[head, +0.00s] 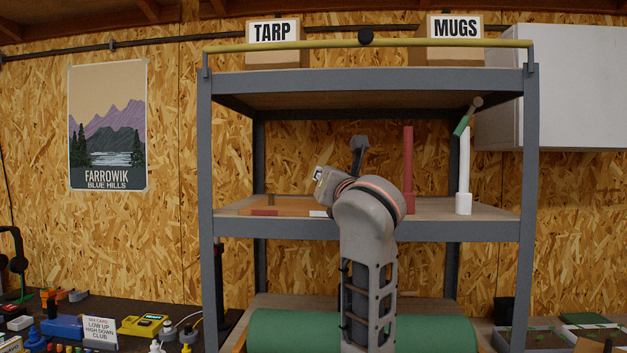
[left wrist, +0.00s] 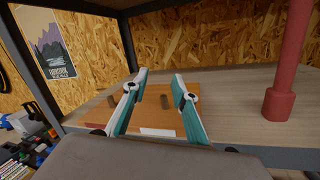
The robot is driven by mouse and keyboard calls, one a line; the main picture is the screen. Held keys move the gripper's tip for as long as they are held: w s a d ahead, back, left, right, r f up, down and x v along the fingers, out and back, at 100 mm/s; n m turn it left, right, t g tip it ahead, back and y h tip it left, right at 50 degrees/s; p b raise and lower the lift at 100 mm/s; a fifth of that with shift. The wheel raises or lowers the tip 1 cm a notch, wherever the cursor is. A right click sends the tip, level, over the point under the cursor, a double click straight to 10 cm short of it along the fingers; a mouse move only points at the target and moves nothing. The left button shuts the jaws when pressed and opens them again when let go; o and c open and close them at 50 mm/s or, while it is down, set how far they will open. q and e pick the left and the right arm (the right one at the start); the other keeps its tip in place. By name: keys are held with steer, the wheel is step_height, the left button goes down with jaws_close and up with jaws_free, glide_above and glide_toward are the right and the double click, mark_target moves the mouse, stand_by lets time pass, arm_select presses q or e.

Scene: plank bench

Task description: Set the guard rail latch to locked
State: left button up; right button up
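I cannot tell which part is the latch. My left gripper (left wrist: 160,80) is open and empty over the board; my wrist hides it in the head view.
A red post (head: 409,160) and a white post (head: 464,165) with a tilted green-and-brown top (head: 466,118) stand right of my arm. TARP (head: 273,45) and MUGS (head: 455,42) boxes sit on top. A green roll (head: 295,332) lies below.

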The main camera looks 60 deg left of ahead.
arm_select(q)
steer(key=shift+s+a+g+y, duration=0.2)
steer(key=shift+s+g+y, duration=0.5)
steer(key=shift+s, duration=0.55)
arm_select(e)
steer(key=shift+s, duration=0.45)
arm_select(q)
steer(key=shift+c, duration=0.3)
